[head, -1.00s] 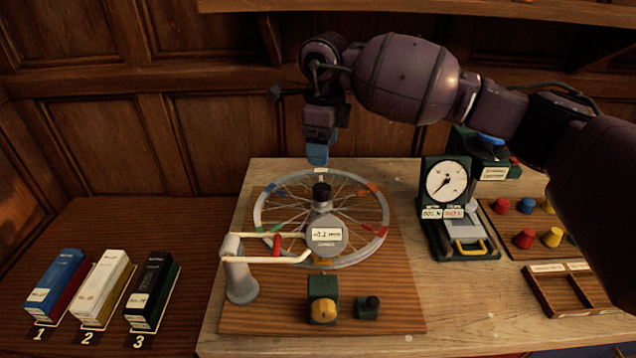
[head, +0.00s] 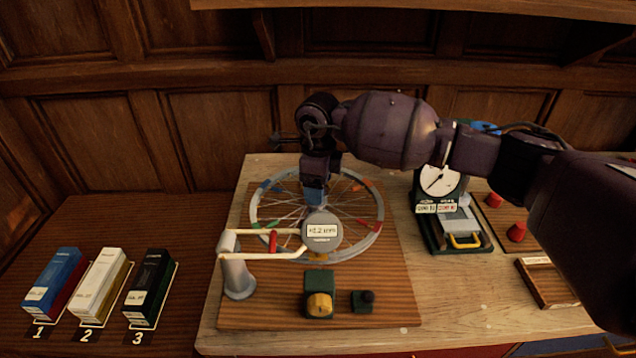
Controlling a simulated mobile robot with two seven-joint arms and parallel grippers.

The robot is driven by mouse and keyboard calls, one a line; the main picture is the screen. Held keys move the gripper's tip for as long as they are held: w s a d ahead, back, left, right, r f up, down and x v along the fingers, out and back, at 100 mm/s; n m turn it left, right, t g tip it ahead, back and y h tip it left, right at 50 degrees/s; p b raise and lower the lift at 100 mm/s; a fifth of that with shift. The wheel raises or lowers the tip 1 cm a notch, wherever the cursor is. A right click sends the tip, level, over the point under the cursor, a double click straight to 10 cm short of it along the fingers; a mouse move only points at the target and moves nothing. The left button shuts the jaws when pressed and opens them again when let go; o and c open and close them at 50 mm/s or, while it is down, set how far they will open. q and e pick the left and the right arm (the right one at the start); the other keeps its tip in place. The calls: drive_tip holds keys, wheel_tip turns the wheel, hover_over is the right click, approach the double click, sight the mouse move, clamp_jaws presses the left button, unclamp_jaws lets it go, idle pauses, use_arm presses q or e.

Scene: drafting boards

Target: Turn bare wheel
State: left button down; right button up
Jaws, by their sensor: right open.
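The bare spoked wheel (head: 262,211) lies flat on a wooden board (head: 380,292), its rim marked with several coloured bands. My right gripper (head: 314,204) points down at the wheel's hub and hides the dark hub knob. It is open; whether it touches the knob cannot be told. A round gauge (head: 322,230) with a small readout stands in front of the hub. A cream caliper arm (head: 262,255) with a red piece reaches from a grey post (head: 237,272) across the wheel's near side. My left gripper is not in view.
A green box with a yellow knob (head: 319,305) and a small dark block (head: 363,300) sit at the board's front. A dial instrument (head: 440,182) and red pegs (head: 516,231) stand to the right. Blue, white and black boxes (head: 150,285) stand at the left.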

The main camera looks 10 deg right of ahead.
drive_tip(key=shift+c, duration=0.3)
drive_tip(key=c, duration=1.2)
drive_tip(key=shift+a, duration=0.1)
